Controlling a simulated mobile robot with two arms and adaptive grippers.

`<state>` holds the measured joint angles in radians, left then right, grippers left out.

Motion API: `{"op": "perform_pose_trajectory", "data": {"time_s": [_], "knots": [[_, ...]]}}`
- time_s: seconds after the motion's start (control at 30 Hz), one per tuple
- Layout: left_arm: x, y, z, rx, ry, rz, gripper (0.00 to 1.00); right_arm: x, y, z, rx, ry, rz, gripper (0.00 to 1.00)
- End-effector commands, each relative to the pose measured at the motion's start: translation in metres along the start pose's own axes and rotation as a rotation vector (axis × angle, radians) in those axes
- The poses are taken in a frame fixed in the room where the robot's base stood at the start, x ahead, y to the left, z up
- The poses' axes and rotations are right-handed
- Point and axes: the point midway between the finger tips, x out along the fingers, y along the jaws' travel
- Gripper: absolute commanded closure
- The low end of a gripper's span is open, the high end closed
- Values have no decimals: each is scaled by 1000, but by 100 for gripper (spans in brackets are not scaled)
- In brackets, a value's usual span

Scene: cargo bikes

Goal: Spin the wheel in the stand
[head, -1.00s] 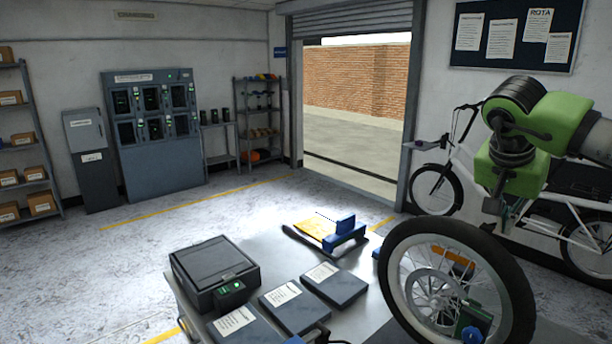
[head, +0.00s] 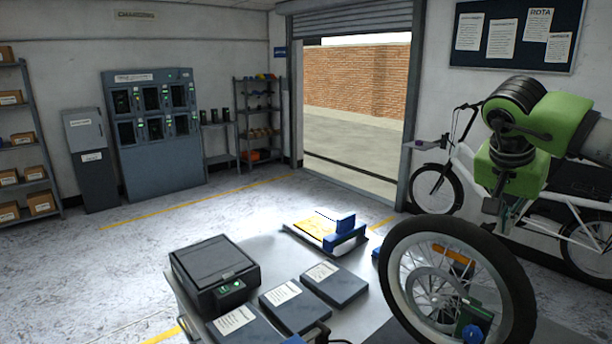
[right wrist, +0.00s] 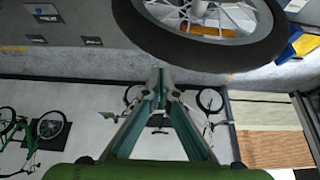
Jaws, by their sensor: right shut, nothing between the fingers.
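The wheel (head: 428,288), with a black tyre, pale rim, spokes and a central disc, stands upright at the lower right of the head view. Its stand is mostly hidden; a blue knob (head: 471,334) shows by its lower part. My right gripper (head: 503,222) points down close to the tyre's upper right side. It is shut and empty. In the right wrist view, the shut fingertips (right wrist: 158,78) are just below the tyre (right wrist: 205,48) in the picture, with no clear contact. My left gripper is not in view.
The grey bench carries a black case (head: 215,270), flat dark boxes (head: 333,284) and a yellow and blue item (head: 325,232). A white cargo bike (head: 570,215) stands behind my right arm. Open floor lies to the left, with shelves and a cabinet (head: 155,135) by the wall.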

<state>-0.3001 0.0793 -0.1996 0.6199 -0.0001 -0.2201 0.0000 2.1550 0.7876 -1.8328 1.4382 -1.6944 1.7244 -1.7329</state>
Motion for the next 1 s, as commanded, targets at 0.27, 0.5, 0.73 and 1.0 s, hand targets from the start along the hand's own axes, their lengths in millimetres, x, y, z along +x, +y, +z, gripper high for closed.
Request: {"op": "perform_pose_trajectory", "data": {"time_s": [0.27, 0.5, 0.73, 1.0], "knots": [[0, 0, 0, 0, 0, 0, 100, 0, 0, 0, 0, 0, 0, 100], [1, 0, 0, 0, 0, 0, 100, 2, 0, 1, 0, 0, 0, 100], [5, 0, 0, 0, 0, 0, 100, 7, 0, 4, 0, 0, 0, 100], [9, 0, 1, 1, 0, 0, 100, 15, 0, 8, 0, -1, 0, 100]]}}
